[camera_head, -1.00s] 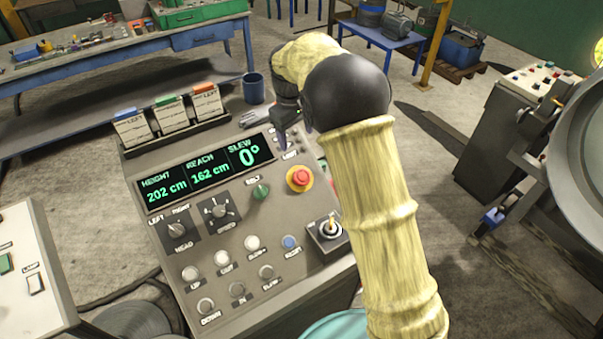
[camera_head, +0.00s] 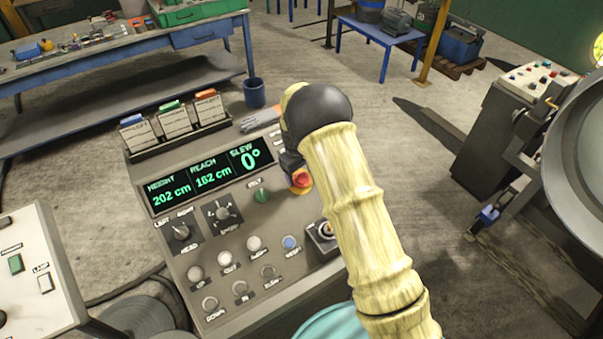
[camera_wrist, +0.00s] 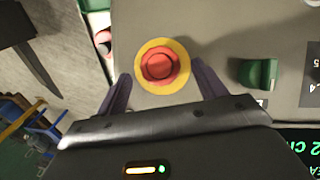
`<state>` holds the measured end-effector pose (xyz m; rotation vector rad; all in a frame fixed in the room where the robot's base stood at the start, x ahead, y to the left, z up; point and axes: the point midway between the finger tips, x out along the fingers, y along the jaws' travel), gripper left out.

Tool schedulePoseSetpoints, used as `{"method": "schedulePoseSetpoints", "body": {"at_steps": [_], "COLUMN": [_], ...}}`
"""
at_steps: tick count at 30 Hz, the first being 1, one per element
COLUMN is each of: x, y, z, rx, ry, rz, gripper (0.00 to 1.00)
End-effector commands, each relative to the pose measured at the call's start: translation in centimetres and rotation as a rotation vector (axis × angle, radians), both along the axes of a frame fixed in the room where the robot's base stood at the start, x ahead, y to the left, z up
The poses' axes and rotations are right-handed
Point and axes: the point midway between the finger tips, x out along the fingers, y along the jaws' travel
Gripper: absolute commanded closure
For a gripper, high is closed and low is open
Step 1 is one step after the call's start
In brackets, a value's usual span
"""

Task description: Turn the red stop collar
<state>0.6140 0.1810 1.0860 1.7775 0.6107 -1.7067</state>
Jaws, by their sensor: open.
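The red stop collar (camera_head: 302,179) is a round red knob on a yellow ring, on the sloping face of the grey console. In the head view my arm and gripper partly cover it. In the wrist view the red stop collar (camera_wrist: 158,66) shows whole, with the yellow ring (camera_wrist: 142,84) around it. My gripper (camera_wrist: 161,80) is open, with one dark finger on each side of the yellow ring. The fingers look apart from the red knob, and I cannot tell how high they are above the panel. In the head view my gripper (camera_head: 290,166) shows only in part.
A green knob (camera_head: 261,195) sits left of the stop, below the display (camera_head: 207,178). A key switch (camera_head: 325,231) is below right. Grey gloves (camera_head: 262,119) and a blue mug (camera_head: 254,92) are behind. The console's buttons and dials lie to the lower left.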

Motion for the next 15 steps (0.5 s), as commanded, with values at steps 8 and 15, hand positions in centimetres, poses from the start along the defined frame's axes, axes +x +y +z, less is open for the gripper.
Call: {"method": "schedulePoseSetpoints", "body": {"at_steps": [8, 15], "x": [0.2, 0.2], "y": [-0.2, -0.2], "z": [-2.6, -2.8], "rx": [0.001, 0.001], "ry": [0.001, -0.001], "rz": [-0.001, -0.001], "gripper": [0.3, 0.3]}}
